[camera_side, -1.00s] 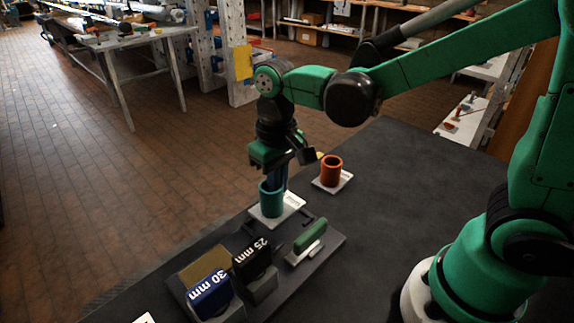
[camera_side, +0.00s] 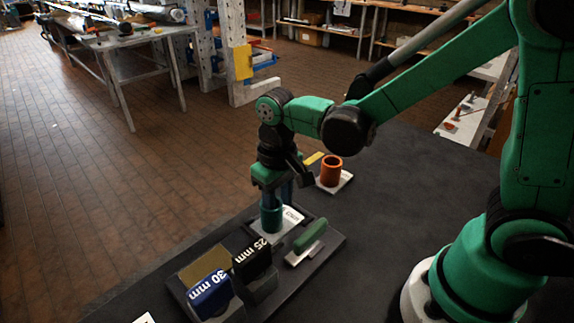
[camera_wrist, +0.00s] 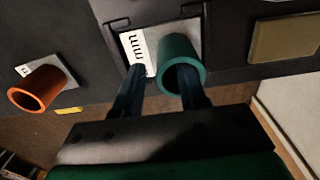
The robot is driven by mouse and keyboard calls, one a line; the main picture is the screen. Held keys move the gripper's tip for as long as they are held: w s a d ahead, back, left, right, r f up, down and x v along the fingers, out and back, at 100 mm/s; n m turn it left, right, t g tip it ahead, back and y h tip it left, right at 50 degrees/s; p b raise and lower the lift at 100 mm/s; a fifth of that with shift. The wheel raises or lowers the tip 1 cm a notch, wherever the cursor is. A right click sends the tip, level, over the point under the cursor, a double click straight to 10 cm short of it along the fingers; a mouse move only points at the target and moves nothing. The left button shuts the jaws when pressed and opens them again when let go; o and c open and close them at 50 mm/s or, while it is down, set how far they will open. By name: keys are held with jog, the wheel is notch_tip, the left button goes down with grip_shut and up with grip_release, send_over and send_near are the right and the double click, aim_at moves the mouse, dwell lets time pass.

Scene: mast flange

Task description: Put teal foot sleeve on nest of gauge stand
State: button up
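The teal foot sleeve (camera_side: 271,218) is an upright tube on a pale square foot plate (camera_side: 291,215) with a printed label. It stands at the gauge stand (camera_side: 333,241), with its plate within the dark corner-marked nest (camera_wrist: 118,24). The wrist view shows the teal tube (camera_wrist: 166,48) and its open mouth. My gripper (camera_side: 279,200) is directly above it, fingers pointing down. In the wrist view my fingers (camera_wrist: 163,74) are apart: one lies outside the tube wall, the other overlaps its mouth. I see a gap beside the wall; the fingertips' depth is unclear.
An orange sleeve (camera_side: 331,171) on a similar plate stands behind, to the right. On the stand are a green-handled piece (camera_side: 310,235), a black 25 mm block (camera_side: 252,261) and a blue 30 mm block (camera_side: 211,294). The dark tabletop right of the stand is clear.

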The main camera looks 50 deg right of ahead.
notch_tip(320, 180, up, 12)
jog(key=f, duration=0.1)
jog(key=s+d+f+t, duration=0.2)
jog(key=s+d+t, duration=0.1)
jog(key=d+t, duration=0.2)
jog(key=shift+s+d+f+t, duration=0.3)
jog(key=shift+d+t, duration=0.1)
jog(key=shift+t, duration=0.7)
